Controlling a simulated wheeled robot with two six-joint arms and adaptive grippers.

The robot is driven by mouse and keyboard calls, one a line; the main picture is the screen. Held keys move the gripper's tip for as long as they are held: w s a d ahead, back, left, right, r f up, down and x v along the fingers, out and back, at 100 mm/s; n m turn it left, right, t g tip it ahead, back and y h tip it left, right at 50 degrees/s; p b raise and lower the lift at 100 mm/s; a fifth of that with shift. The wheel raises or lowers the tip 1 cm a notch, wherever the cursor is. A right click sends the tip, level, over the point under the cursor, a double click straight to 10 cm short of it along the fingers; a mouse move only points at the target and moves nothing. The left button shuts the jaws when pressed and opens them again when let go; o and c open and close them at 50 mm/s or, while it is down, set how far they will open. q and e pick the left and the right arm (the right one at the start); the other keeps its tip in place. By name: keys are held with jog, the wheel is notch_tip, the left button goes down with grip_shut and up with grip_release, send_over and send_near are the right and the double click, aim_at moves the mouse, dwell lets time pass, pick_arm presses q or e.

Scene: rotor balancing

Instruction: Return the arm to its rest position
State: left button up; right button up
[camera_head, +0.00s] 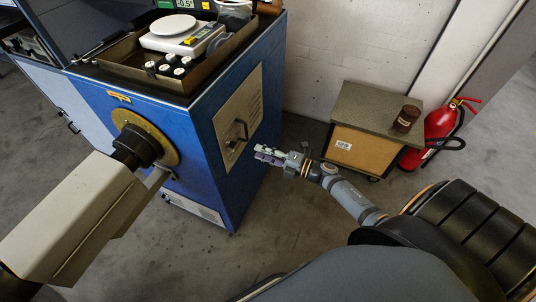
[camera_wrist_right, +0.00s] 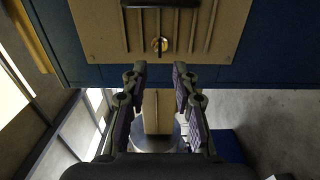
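My right gripper (camera_head: 270,155) is in front of the blue cabinet's right side, clear of it, at the end of my grey right arm (camera_head: 350,198). In the right wrist view my gripper (camera_wrist_right: 159,72) has its two purple-padded fingers spread apart, and nothing is held between them. A beige block (camera_wrist_right: 157,112) with a round grey base shows behind the gap between the fingers; I cannot tell what it belongs to. My left gripper is in neither view.
The blue cabinet (camera_head: 215,190) has a beige side panel with a handle (camera_head: 236,137). A tray (camera_head: 108,75) holding a white scale (camera_head: 180,33) tops it. A beige housing (camera_head: 75,215) lies left. A low cabinet (camera_head: 357,145) and a fire extinguisher (camera_head: 432,135) stand right.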

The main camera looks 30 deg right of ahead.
jog(key=shift+v, duration=1.2)
jog(key=s+d+f+m+h+p, duration=0.3)
jog(key=d+f+m+h+p, duration=0.2)
jog(key=d+f+m+h, duration=0.45)
jog(key=s+f+m+g+h+p, duration=0.2)
jog(key=s+f+m+g+p, duration=0.15)
jog(key=s+f+m, duration=0.6)
jog(key=s+a+f+m+g+p, duration=0.1)
jog(key=s+a+f+m+g, duration=0.1)
jog(key=s, duration=0.6)
jog(key=s+a+f+m+g+p, duration=0.1)
jog(key=s+f+g, duration=0.3)
jog(key=s, duration=0.5)
jog(key=s+a+f+m+g+p, duration=0.1)
jog(key=s+a+f+m+g, duration=0.2)
jog(key=s+f, duration=0.3)
jog(key=s, duration=0.3)
jog(key=shift+s+a+f, duration=0.25)
jog(key=shift+a+f, duration=0.05)
jog(key=shift+a, duration=0.1)
